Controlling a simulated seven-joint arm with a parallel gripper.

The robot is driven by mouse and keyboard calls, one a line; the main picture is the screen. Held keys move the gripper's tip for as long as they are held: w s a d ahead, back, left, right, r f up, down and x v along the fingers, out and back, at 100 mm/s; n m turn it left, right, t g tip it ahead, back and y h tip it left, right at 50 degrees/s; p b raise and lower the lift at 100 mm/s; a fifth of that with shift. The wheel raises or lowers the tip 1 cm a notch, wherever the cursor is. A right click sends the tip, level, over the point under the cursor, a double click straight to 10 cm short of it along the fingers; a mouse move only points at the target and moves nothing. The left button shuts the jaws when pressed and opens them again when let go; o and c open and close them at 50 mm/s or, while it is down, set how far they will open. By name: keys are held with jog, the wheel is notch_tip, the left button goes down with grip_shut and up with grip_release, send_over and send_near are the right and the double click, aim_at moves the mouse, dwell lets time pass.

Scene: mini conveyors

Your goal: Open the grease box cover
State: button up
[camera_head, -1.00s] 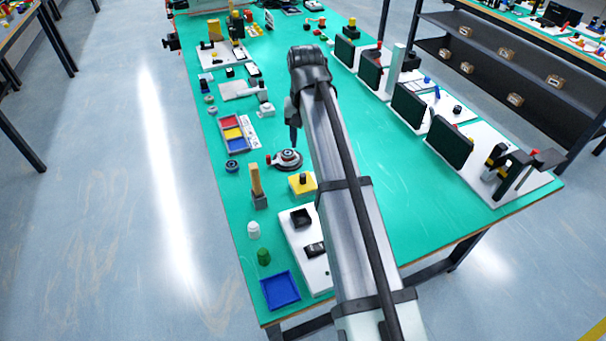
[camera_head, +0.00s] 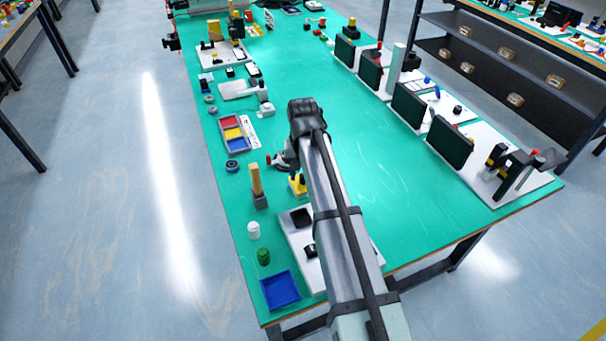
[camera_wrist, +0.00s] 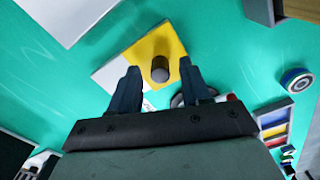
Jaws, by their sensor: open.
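The grease box cover is a yellow square (camera_wrist: 166,45) with a dark round knob (camera_wrist: 160,70) standing on its middle, over a white base. In the head view the yellow cover (camera_head: 297,190) is partly hidden by my arm. In the wrist view my gripper (camera_wrist: 160,66) is open, with one finger on each side of the knob. The fingers look apart from the knob; I cannot tell how far above the cover they are. In the head view the gripper is mostly hidden by my arm.
A wooden-handled tool in a grey block (camera_head: 257,185) stands left of the cover. A white board with black parts (camera_head: 296,240) lies nearer. A blue tray (camera_head: 280,290) and a red, yellow and blue bin (camera_head: 233,134) are on the green table (camera_head: 340,100).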

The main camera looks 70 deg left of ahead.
jog(key=shift+f, duration=0.55)
jog(key=shift+c, duration=0.2)
grip_shut()
